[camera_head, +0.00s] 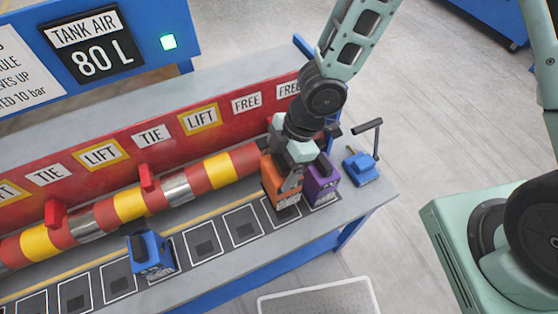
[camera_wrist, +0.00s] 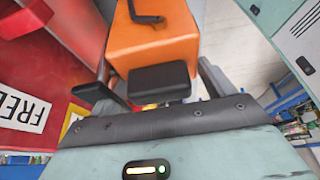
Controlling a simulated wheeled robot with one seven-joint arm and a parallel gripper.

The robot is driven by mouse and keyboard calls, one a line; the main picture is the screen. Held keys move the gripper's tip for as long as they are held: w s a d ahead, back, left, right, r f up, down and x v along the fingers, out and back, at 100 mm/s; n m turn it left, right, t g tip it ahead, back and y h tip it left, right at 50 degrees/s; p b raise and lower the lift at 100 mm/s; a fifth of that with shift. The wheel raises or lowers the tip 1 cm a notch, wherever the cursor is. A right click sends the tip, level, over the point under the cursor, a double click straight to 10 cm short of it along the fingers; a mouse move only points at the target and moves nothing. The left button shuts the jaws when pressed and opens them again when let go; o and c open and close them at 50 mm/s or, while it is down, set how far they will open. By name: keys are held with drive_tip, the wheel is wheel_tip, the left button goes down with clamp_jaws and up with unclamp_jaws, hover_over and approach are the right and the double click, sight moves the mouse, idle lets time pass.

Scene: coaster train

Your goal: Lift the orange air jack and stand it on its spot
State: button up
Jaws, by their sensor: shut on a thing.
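The orange air jack (camera_head: 282,185) is upright near the right end of the bench, just left of a purple jack (camera_head: 321,181). My gripper (camera_head: 290,171) is shut on the orange jack from above. In the wrist view the orange jack (camera_wrist: 153,48) fills the top centre, with the dark fingers (camera_wrist: 160,88) at its near end. The jack's base is at or just above an outlined square (camera_head: 287,211); I cannot tell whether it touches. Part of the orange jack is hidden behind my gripper.
A blue jack (camera_head: 150,254) stands further left on the row of outlined squares (camera_head: 201,245). A blue hand pump (camera_head: 362,166) sits at the bench's right end. A red and yellow pipe (camera_head: 130,205) and a red sign panel (camera_head: 130,150) run along the back. Two squares left of the orange jack are empty.

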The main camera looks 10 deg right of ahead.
drive_tip(key=shift+f+b, duration=4.05)
drive_tip(key=shift+f, duration=0.8)
drive_tip(key=shift+f+b, duration=0.4)
drive_tip(key=shift+f, duration=0.1)
drive_tip(key=o, duration=2)
drive_tip(key=shift+c, duration=0.2)
drive_tip(key=shift+r, duration=0.1)
drive_tip(key=p+v, duration=0.5)
drive_tip(key=v, duration=1.2)
drive_tip(key=shift+d, duration=0.1)
drive_tip(key=s+d+r+m+h+b, duration=0.1)
drive_tip(key=s+m+b, duration=0.3)
drive_tip(key=s+m, duration=0.2)
drive_tip(key=s+r+m+t+h+b, duration=0.1)
drive_tip(key=s+r+m+h+b, duration=0.1)
drive_tip(key=s+m+b, duration=0.2)
drive_tip(key=s+m, duration=0.3)
drive_tip(key=shift+d+m+h, duration=0.3)
drive_tip(key=shift+d, duration=0.05)
